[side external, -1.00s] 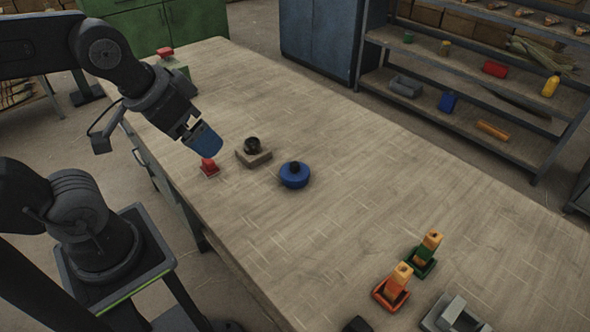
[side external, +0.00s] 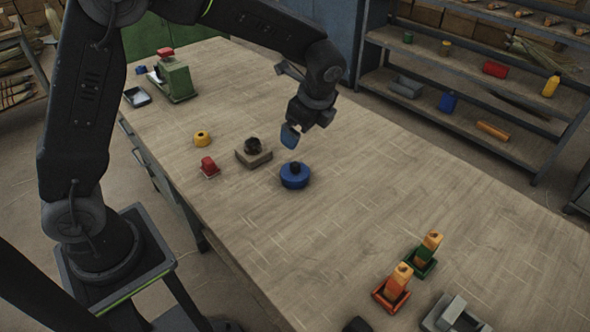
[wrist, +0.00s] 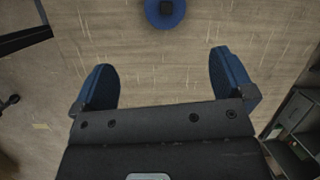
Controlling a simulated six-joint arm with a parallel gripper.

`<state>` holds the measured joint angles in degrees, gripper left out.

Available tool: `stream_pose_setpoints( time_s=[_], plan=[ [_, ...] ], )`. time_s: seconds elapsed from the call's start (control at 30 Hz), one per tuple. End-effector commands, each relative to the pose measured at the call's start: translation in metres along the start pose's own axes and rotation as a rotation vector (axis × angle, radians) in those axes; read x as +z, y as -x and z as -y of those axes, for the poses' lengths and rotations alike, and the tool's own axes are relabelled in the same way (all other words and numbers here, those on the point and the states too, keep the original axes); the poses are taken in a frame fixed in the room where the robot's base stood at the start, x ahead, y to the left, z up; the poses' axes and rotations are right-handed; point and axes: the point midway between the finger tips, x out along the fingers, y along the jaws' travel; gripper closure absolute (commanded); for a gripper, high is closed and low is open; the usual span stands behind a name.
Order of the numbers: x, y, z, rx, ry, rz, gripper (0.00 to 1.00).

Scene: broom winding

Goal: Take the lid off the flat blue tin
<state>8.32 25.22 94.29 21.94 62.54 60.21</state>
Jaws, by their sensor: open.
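The flat blue tin (side external: 295,178) stands on the wooden table, with its lid on and a dark knob (side external: 295,167) on top. In the wrist view the tin (wrist: 165,14) is at the top edge, partly cut off, ahead of the fingertips. My gripper (side external: 291,136) is above the table, higher than the tin and just behind it in the side view. In the wrist view my gripper (wrist: 160,70) has its two blue fingers wide apart with nothing between them.
A grey-brown block with a dark round piece (side external: 253,152) stands close left of the tin. Nearby are a red piece (side external: 208,167) and a yellow ring (side external: 202,138). Orange (side external: 392,288) and green (side external: 425,256) holders stand front right. The table right of the tin is clear.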

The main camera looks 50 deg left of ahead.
Motion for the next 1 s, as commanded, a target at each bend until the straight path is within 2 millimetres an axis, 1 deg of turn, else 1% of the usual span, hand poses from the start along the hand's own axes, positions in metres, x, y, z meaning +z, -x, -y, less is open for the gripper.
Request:
stream_pose_setpoints(
  time_s=[0.03, 0.1, 0.23, 0.37, 0.6, 0.7, 0.93, 1.0],
  plan=[
    [-0.008, -0.013, 0.006, 0.014, -0.06, 0.02, 0.0],
    [-0.014, -0.025, 0.012, 0.026, -0.125, 0.04, 0.0],
    [-0.02, -0.038, 0.018, 0.037, -0.191, 0.06, 0.0],
    [-0.02, -0.053, 0.018, 0.041, -0.204, 0.064, 0.0],
    [-0.016, -0.099, 0.015, 0.043, -0.201, 0.063, 0.0],
    [-0.015, -0.113, 0.015, 0.041, -0.2, 0.064, 0.0],
    [-0.014, -0.129, 0.014, 0.04, -0.199, 0.062, 0.0],
    [-0.012, -0.137, 0.013, 0.041, -0.199, 0.062, 0.0]
  ],
)
